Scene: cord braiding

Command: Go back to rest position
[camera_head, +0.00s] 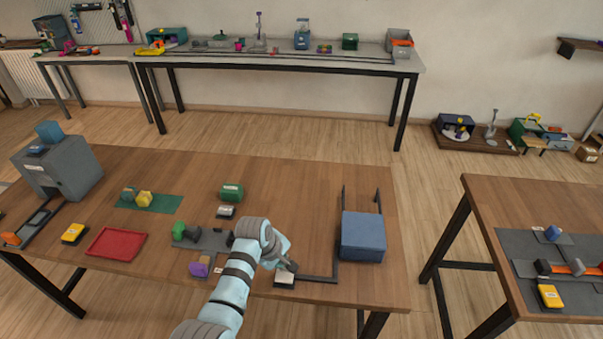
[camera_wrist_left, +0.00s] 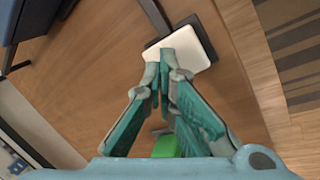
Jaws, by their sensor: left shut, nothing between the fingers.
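My left gripper (camera_head: 290,267) is over the front of the wooden table (camera_head: 330,180), with its arm coming in from the bottom of the head view. In the left wrist view its fingers (camera_wrist_left: 165,68) are together and empty. Their tips overlap a white pad on a dark base (camera_wrist_left: 193,46); whether they touch it I cannot tell. This pad (camera_head: 284,280) also shows just below the gripper in the head view. My right gripper is not in view.
A blue box (camera_head: 363,237) stands right of the gripper, joined by a dark rail. A green object (camera_head: 179,229), a purple block (camera_head: 200,266) and a red tray (camera_head: 115,244) lie to the left. A second table (camera_head: 530,210) stands right, across a gap.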

